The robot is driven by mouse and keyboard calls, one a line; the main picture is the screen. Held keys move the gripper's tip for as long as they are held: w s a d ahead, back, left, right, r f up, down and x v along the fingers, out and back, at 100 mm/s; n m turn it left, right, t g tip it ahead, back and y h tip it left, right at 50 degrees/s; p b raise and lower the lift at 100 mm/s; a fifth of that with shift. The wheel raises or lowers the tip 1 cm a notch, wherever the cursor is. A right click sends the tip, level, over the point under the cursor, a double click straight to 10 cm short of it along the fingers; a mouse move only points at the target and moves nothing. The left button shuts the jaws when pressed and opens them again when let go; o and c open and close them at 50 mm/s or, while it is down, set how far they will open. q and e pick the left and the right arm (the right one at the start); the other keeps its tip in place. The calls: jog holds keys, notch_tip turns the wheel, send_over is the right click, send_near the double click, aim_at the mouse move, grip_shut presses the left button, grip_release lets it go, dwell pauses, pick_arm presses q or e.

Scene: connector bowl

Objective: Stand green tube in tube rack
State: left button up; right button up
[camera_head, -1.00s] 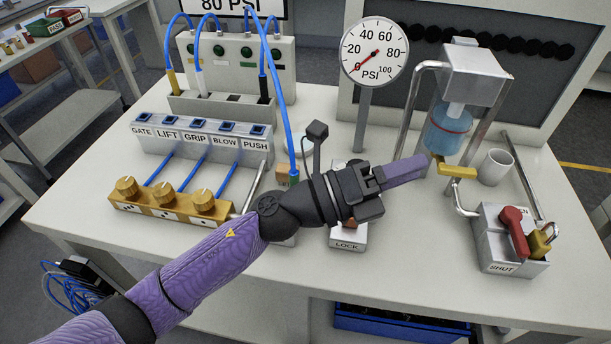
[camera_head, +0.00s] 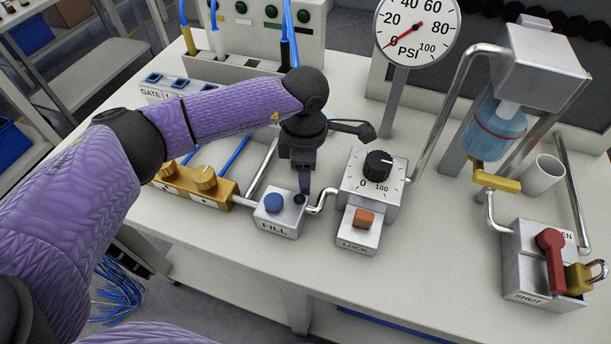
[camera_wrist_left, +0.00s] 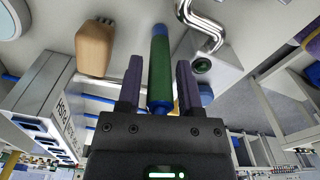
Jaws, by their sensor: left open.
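The green tube (camera_wrist_left: 160,70), green with blue at its ends, lies between the fingers of my left gripper (camera_wrist_left: 158,82) in the left wrist view. Narrow gaps show on both sides of it, and the fingers are open. In the head view my left gripper (camera_head: 303,190) points down at the back of the FILL box, and the arm and gripper hide the tube. A pale rack (camera_head: 222,70) stands under the back panel, partly behind my arm. Tubes with yellow, white and black ends stand in it. My right gripper is not in view.
The FILL box (camera_head: 279,212) with its blue button is close to my fingers. A dial box (camera_head: 373,180) with an orange LOCK button is to the right. Brass knobs (camera_head: 205,180) are to the left. A tan block (camera_wrist_left: 95,48) is beside the tube in the wrist view.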

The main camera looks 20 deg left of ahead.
pick_arm(q)
jog(key=shift+f, duration=0.65)
jog(key=shift+r, duration=0.1)
grip_shut()
